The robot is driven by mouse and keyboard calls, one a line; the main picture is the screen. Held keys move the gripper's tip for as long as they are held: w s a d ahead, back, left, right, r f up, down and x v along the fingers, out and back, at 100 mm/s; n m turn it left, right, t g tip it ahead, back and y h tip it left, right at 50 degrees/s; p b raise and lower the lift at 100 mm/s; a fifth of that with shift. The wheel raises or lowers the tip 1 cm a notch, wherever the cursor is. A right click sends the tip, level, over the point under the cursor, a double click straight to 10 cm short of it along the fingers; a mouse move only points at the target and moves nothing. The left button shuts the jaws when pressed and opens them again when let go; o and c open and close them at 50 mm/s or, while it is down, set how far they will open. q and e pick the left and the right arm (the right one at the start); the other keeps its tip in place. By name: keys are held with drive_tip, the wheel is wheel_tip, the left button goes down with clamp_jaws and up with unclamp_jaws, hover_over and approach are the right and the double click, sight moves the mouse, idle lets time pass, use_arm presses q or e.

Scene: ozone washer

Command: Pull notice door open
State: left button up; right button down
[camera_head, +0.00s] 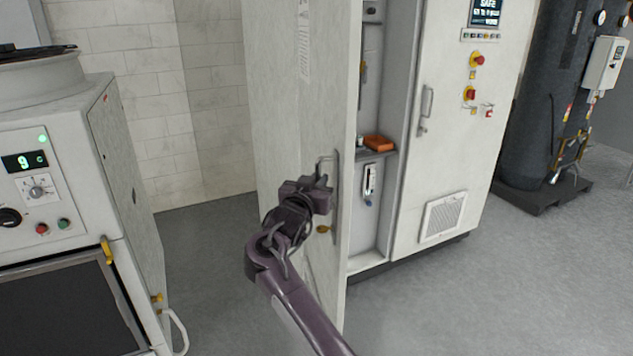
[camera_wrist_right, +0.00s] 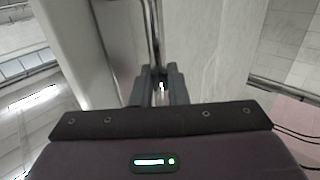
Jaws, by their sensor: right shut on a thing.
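The cabinet door (camera_head: 290,130) is a tall pale panel that stands swung open, with the cabinet interior visible to its right. Its metal handle (camera_head: 336,207) is on the door near its free edge. My right gripper (camera_head: 322,186) is at the handle and shut on it. In the right wrist view the gripper's fingers (camera_wrist_right: 160,88) close around the handle bar (camera_wrist_right: 153,45), with the door surface beyond. A small brass knob (camera_head: 323,229) sits just below the gripper. My left gripper is not in view.
The open cabinet has a shelf with an orange item (camera_head: 379,143). A closed panel (camera_head: 440,150) with buttons and a vent stands to the right. A white machine (camera_head: 60,170) stands at left. Grey floor (camera_head: 215,270) between machine and door is clear.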

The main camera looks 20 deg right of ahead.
drive_tip(key=shift+r, duration=0.5)
drive_tip(key=c, duration=1.8)
unclamp_jaws()
drive_tip(key=o, duration=0.3)
drive_tip(key=shift+w+f, duration=0.15)
drive_tip(key=shift+f, duration=0.05)
drive_tip(key=shift+w+f, duration=0.1)
drive_tip(key=shift+f, duration=0.1)
drive_tip(key=b+v, duration=0.2)
drive_tip(key=v, duration=0.5)
drive_tip(key=shift+s+a, duration=0.2)
drive_tip(key=shift+s, duration=0.1)
